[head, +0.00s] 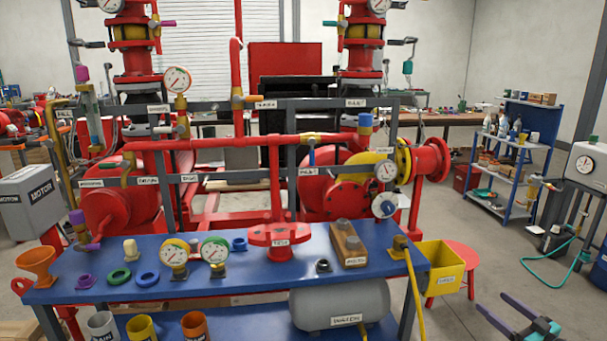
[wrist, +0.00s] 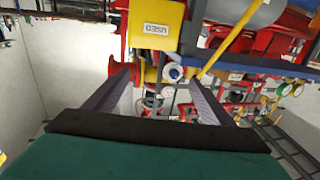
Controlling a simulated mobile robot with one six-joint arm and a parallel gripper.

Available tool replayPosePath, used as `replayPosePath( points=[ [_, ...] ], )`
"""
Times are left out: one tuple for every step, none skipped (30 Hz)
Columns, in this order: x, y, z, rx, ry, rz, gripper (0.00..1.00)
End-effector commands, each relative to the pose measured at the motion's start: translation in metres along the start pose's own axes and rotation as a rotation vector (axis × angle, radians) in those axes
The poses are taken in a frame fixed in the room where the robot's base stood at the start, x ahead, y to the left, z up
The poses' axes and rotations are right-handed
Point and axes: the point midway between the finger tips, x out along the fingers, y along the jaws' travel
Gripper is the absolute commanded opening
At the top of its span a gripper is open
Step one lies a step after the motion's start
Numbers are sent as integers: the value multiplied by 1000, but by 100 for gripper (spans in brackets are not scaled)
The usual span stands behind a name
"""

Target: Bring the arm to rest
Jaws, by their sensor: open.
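My gripper (head: 493,303) shows at the lower right of the head view, to the right of the blue bench and over the floor. Its two grey fingers are spread apart with nothing between them. In the wrist view my gripper (wrist: 160,80) is also open and empty. Beyond the fingertips, the wrist view shows a yellow bin marked USED (wrist: 155,28), upside down, and the red pump pipework. The fingers appear clear of the bin and the bench.
The blue bench (head: 230,288) holds gauges, rings, a red valve part and a brown block. The yellow bin (head: 441,268) hangs at its right end, near a red stool (head: 462,258). A blue shelf (head: 518,165) stands at the right. Grey floor (head: 500,255) lies open between.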

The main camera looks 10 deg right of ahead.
Motion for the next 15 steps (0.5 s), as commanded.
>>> replayPosePath(
  points=[
    [7, -5, 2, 3, -1, -12, 76],
    [11, -8, 3, 4, -1, -19, 76],
    [17, -12, 4, 7, -2, -29, 76],
    [21, -15, 5, 8, -2, -35, 76],
    [25, -19, 6, 10, -3, -42, 76],
    [32, -24, 9, 14, -4, -55, 76],
    [36, -28, 10, 16, -5, -63, 76],
    [42, -33, 12, 19, -6, -73, 76],
    [50, -39, 15, 23, -7, -87, 76],
    [57, -46, 18, 28, -8, -100, 76],
    [63, -52, 21, 32, -10, -112, 76],
    [73, -62, 25, 38, -12, -132, 76],
    [81, -70, 28, 43, -14, -146, 76],
    [89, -80, 32, 48, -16, -163, 76],
    [99, -92, 36, 56, -19, -184, 76]
  ],
)
